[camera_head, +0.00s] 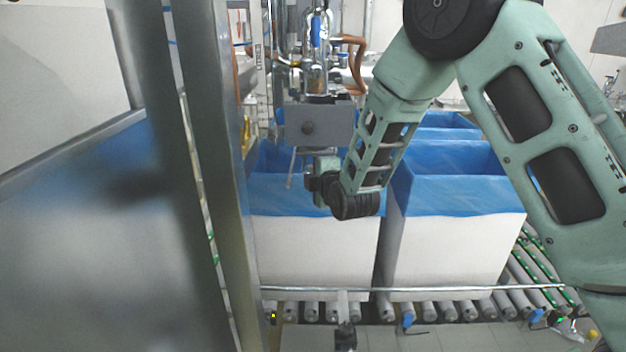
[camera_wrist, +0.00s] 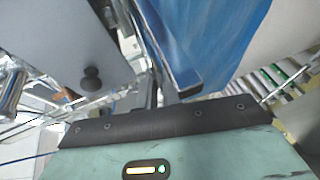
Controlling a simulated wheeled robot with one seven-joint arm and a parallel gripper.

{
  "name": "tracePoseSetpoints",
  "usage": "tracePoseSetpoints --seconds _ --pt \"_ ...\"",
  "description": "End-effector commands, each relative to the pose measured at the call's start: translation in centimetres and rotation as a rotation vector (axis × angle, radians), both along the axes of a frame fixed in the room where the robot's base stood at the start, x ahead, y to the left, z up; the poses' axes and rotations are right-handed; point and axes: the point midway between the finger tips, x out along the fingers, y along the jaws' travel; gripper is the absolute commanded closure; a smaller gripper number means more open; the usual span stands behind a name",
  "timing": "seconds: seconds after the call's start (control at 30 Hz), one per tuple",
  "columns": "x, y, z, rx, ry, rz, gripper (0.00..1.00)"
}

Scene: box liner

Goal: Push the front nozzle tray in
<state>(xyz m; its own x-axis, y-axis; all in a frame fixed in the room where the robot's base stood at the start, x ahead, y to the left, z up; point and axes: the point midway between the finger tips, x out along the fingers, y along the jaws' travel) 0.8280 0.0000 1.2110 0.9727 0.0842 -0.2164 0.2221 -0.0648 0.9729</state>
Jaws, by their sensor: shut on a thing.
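The front nozzle tray is a grey box (camera_head: 318,124) with a round dark knob, hanging above the left lined box in the head view. In the wrist view its grey face (camera_wrist: 60,45) and dark knob fill the upper left. My gripper (camera_head: 312,183) is below the tray, in front of the blue liner, at the end of the bent green arm. In the wrist view my gripper (camera_wrist: 166,92) lies to the right of the knob and apart from it. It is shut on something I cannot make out. The fingertips are partly hidden in the head view.
A left white box (camera_head: 310,255) and a right white box (camera_head: 450,255), both with blue liners, stand on a roller conveyor (camera_head: 440,310). A metal rail runs in front of them. A metal post (camera_head: 215,170) stands close on the left. Pipes and fittings are behind the tray.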

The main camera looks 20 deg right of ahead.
Motion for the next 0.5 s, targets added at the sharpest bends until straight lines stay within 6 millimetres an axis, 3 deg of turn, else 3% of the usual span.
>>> tracePoseSetpoints --seconds 0.13,0.43,0.5 --pt "1.9 -0.6 -0.2 -0.001 -0.002 0.001 1.0" --pt "2.2 -0.7 0.1 -0.002 -0.003 0.0 1.0" --pt "2.2 -0.7 0.1 -0.002 -0.003 0.0 0.76"
